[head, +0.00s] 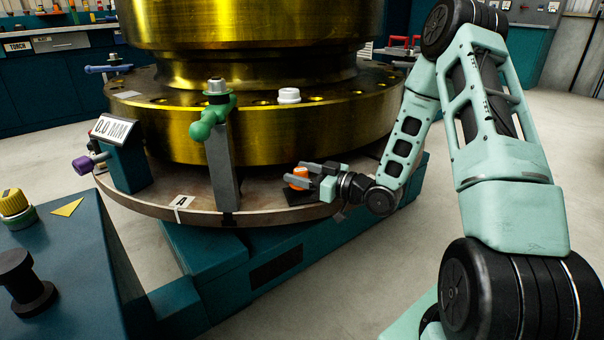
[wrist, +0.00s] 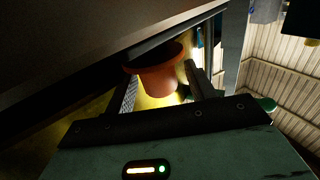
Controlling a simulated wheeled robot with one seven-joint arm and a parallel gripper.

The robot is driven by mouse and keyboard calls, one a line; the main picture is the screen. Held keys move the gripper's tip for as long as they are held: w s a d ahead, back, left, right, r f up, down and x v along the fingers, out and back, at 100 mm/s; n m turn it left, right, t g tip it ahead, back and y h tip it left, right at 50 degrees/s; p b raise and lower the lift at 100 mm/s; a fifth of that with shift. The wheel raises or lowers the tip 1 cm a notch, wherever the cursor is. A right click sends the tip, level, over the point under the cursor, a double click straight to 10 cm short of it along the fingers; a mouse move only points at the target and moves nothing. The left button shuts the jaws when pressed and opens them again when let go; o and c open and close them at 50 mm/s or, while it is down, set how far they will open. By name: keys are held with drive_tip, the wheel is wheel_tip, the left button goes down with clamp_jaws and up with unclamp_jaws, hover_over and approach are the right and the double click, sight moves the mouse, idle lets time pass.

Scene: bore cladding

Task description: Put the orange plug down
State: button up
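The orange plug (head: 299,179) is between the two fingers of my gripper (head: 309,177), at the front right of the round base plate. In the wrist view, the plug (wrist: 157,73) is a tapered orange piece with a wider rim, and the fingertips of my gripper (wrist: 162,78) lie close against both its sides. The gripper appears shut on it. A dark pad (head: 300,198) lies on the plate just below the plug. I cannot tell whether the plug touches the pad.
A large brass flanged body (head: 265,125) rises behind the gripper from the round plate (head: 255,207). A grey post (head: 224,170) with a green-handled clamp (head: 210,120) stands left of the gripper. A white cap (head: 289,95) sits on the flange. A teal bench (head: 60,270) is at front left.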

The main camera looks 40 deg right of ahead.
drive_tip(key=shift+r, duration=0.25)
drive_tip(key=p+v, duration=0.5)
drive_tip(key=v, duration=0.7)
drive_tip(key=shift+w+f, duration=0.1)
